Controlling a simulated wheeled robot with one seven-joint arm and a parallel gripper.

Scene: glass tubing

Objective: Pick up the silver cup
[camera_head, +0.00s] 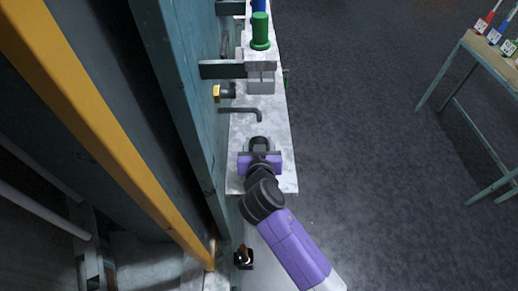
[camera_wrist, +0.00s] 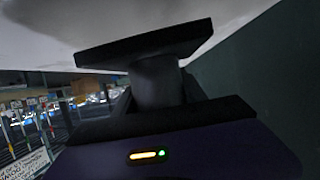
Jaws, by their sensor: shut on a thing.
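My gripper (camera_head: 261,154) is at the near end of the pale, stone-like counter, at the end of my purple arm. It is shut on a round, dark-looking thing (camera_head: 259,142), which I take to be the silver cup; its top looks dark and shadowed. In the wrist view the same cup (camera_wrist: 157,83) shows as a dark grey cylinder between the two dark finger bars of my gripper. Its silver colour is not clear in this light. The fingers hide part of its side, and I cannot tell whether its base touches the counter.
A dark bent tap (camera_head: 246,112) with a yellow knob (camera_head: 217,93) sticks out from the teal wall (camera_head: 190,90) beyond the gripper. A green cylinder (camera_head: 261,30) stands farther back. A table with bottles (camera_head: 488,50) is at the far right, with open floor between.

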